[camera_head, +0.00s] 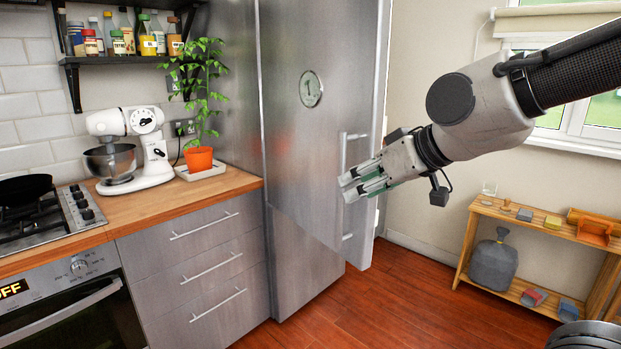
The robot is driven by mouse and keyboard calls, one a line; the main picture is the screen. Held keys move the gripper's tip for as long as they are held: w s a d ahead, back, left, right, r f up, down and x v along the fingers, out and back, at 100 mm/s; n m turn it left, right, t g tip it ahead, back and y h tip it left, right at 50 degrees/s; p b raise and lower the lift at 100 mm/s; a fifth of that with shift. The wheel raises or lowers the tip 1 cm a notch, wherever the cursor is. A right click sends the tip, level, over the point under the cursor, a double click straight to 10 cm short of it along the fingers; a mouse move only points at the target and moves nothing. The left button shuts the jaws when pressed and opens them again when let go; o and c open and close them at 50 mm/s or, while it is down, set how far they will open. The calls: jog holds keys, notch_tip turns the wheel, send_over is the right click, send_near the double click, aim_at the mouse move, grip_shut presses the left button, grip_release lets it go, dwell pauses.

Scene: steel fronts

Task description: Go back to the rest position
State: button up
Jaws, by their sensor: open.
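My gripper (356,187) is open and empty. It hangs in front of the tall steel fridge (290,120), close to the vertical handle on its door. I cannot tell whether the fingers touch the handle or are apart from it. My arm comes in from the upper right and points left and slightly down. The fridge door (325,100) seems to stand ajar, with its edge showing on the right side.
A wooden shelf (540,225) with a grey bag (493,264) and small items stands on the right. The counter (190,200) at left holds a stand mixer (150,150) and a plant in an orange pot (198,160). The red wooden floor (400,310) is clear in the middle.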

jog(key=s+d+f+m+g+h, duration=0.1)
jog(key=s+d, duration=0.3)
jog(key=d, duration=0.5)
jog(key=s+d+f+m+g+h, duration=0.1)
jog(key=s+d+m+h, duration=0.2)
jog(key=d, duration=0.6)
jog(key=s+d+f+m+g+h, duration=0.1)
jog(key=s+d+f+m+h, duration=0.1)
jog(key=s+d, duration=0.4)
jog(key=d+m+h, duration=0.1)
jog(key=d, duration=0.1)
jog(key=shift+d+g, duration=0.3)
jog(key=shift+d, duration=0.1)
